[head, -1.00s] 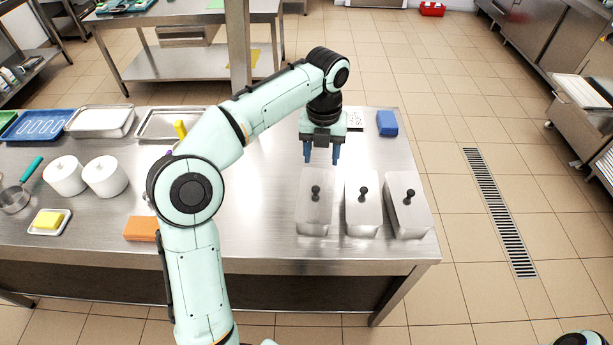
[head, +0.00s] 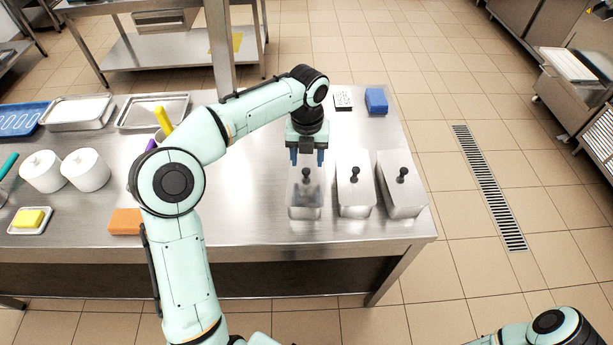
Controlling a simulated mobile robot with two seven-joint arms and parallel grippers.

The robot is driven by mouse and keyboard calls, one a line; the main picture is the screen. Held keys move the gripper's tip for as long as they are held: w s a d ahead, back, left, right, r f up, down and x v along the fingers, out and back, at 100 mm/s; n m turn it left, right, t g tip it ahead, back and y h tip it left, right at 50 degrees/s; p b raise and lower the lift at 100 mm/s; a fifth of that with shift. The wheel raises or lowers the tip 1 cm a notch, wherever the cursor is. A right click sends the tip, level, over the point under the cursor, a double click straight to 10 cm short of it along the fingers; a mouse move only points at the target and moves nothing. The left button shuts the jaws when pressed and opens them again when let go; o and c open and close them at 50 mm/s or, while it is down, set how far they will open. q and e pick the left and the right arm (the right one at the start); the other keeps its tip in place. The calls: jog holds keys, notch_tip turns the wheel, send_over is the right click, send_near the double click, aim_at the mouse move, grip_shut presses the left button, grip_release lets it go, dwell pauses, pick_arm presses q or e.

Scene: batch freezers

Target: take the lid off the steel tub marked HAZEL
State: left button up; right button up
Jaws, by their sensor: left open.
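Three lidded steel tubs stand in a row near the right end of the steel table: a left tub (head: 304,211), a middle tub (head: 356,200) and a right tub (head: 407,206). Each has a flat lid with a black knob; the left tub's knob (head: 306,174) is nearest my gripper. I cannot read any marking on the tubs, so I cannot tell which is HAZEL. My left gripper (head: 307,159) is open and empty, pointing down, with its blue fingers just above and behind the left knob in the picture. My right gripper is out of the picture.
A blue block (head: 376,101) and a white printed card (head: 343,99) lie behind the tubs. An orange block (head: 126,221), white canisters (head: 85,170), a butter-like yellow block (head: 30,218) and trays (head: 76,112) are at left. The table's front and right edges are close to the tubs.

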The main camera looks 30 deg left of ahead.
aim_at(306, 170)
pick_arm(q)
jog(key=f, duration=0.3)
jog(key=shift+s+a+f, duration=0.1)
jog(key=shift+s+f, duration=0.1)
jog(key=shift+f, duration=0.2)
grip_shut()
